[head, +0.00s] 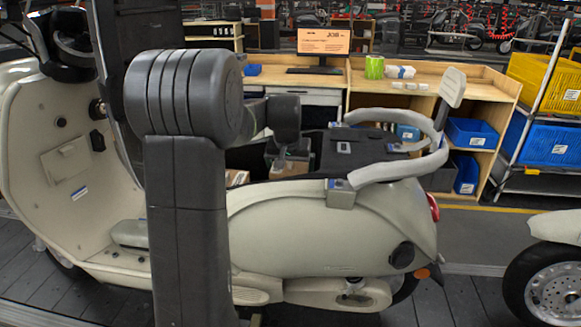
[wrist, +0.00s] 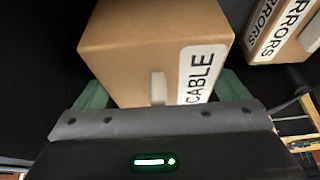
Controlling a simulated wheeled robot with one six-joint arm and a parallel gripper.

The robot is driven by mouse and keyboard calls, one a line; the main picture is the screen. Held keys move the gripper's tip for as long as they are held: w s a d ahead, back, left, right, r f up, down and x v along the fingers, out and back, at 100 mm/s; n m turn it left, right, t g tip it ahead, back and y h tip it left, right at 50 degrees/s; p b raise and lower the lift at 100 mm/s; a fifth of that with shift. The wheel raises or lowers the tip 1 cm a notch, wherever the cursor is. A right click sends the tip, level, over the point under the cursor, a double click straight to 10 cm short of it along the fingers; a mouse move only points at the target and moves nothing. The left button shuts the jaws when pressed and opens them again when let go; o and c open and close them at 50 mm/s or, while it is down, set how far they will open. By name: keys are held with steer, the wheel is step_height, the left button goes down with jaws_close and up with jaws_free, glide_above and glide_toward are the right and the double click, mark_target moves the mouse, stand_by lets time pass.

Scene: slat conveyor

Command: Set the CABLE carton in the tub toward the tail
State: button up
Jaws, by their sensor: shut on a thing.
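The CABLE carton (wrist: 140,50) is a brown box with a white label printed CABLE, seen close up in the wrist view. My gripper (wrist: 162,92) is shut on it, with a green finger at each side. A second carton, labelled ERRORS or MIRRORS (wrist: 285,25), is at the upper right of the wrist view, apart from the held one.
The cream scooter (head: 320,235) stands on the dark slats, with a grey grab rail (head: 405,167) curving around its tail end. Another carton (head: 236,178) shows left of my gripper. A wooden bench (head: 400,88) with a monitor (head: 323,42) stands behind.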

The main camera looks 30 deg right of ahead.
steer(key=shift+f, duration=0.2)
stand_by(0.5)
steer(key=shift+s+a+f+b, duration=0.1)
steer(key=shift+f+b, duration=0.25)
steer(key=shift+f, duration=0.15)
steer(key=o, duration=1)
steer(key=shift+f, duration=0.1)
steer(key=v, duration=1.4)
steer(key=shift+r+b, duration=0.3)
steer(key=shift+b, duration=0.05)
steer(key=shift+f, duration=0.1)
